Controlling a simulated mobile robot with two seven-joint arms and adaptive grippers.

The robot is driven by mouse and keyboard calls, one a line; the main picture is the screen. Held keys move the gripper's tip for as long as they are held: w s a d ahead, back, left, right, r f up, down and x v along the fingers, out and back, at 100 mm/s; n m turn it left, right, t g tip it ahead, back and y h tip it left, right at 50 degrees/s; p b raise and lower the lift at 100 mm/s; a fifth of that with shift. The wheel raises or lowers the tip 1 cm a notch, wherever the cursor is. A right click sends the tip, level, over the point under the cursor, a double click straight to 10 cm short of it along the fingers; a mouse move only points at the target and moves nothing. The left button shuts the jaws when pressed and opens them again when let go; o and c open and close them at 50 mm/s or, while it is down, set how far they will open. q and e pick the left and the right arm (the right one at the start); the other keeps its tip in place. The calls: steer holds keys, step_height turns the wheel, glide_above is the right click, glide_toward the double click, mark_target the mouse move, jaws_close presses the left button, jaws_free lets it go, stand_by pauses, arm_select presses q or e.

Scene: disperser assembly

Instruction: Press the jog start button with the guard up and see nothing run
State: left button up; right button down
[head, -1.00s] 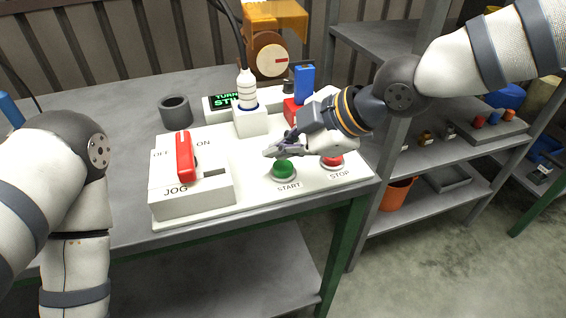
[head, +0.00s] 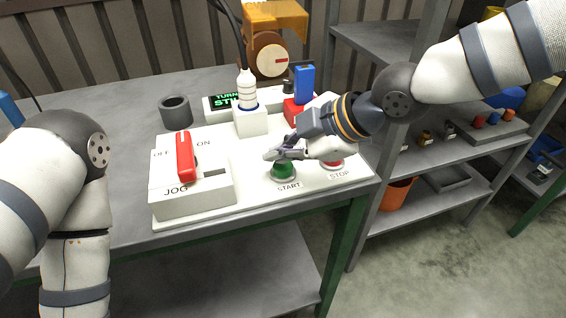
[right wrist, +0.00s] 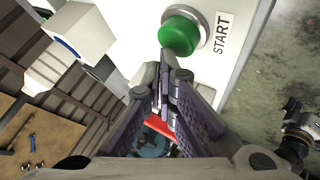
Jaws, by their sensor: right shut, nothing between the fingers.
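The green START button (head: 283,171) sits in a pale ring on the white panel (head: 255,197). My right gripper (head: 270,155) is shut and empty, its fingertips just above the back of the button. In the right wrist view the closed fingertips (right wrist: 168,60) overlap the edge of the green button (right wrist: 180,32); I cannot tell whether they touch. The red STOP button (head: 333,165) is partly hidden under my right gripper. The JOG box (head: 195,198) has a red lever (head: 185,157) between OFF and ON. The orange guard (head: 275,14) stands raised over a round disc (head: 270,55). My left gripper is out of view.
A green-lit display (head: 230,100) is partly hidden by a white block with a plugged cable (head: 249,120). A blue-and-red part (head: 303,85) stands behind my right gripper. A grey cup (head: 176,112) is at the back left. Shelves (head: 450,150) stand to the right.

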mark_target(282, 168)
steer(key=shift+f, duration=0.95)
stand_by(0.8)
stand_by(0.3)
steer(key=shift+r, duration=1.35)
steer(key=shift+r, duration=0.1)
steer(key=shift+r+p, duration=0.35)
steer(key=shift+r, duration=2.1)
